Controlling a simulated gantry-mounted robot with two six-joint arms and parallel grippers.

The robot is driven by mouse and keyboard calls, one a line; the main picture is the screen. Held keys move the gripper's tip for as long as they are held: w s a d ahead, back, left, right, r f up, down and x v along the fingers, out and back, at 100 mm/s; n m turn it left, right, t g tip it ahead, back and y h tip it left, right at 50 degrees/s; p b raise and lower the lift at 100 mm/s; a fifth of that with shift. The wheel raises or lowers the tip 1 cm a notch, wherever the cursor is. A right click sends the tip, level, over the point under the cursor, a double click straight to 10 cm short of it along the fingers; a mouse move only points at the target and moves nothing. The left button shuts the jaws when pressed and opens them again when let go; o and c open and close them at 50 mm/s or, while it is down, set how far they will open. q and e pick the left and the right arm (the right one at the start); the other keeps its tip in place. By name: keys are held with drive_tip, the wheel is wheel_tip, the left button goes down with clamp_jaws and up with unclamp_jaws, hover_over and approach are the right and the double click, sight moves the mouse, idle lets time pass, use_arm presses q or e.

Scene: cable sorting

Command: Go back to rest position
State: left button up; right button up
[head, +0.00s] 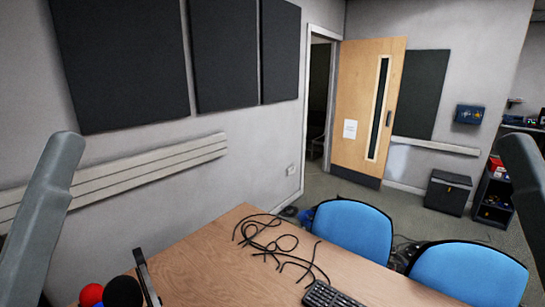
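Several thin black cables (268,248) lie loosely tangled on the wooden table (215,262) in the head view, near its far edge. My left arm (45,195) shows as a grey link at the left edge of the picture. My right arm (527,175) shows as a grey link at the right edge. Both arms are raised and apart from the cables. I cannot make out either gripper in this view.
A black keyboard (328,296) lies at the table's near side. Red (91,295) and black (123,292) round things and a dark upright piece (147,277) stand at the lower left. Two blue chairs (353,229) (468,273) line the right edge. The table's middle is bare.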

wheel_tip(320, 180, up, 31)
drive_tip(key=p, duration=2.8)
drive_tip(key=shift+r, duration=0.15)
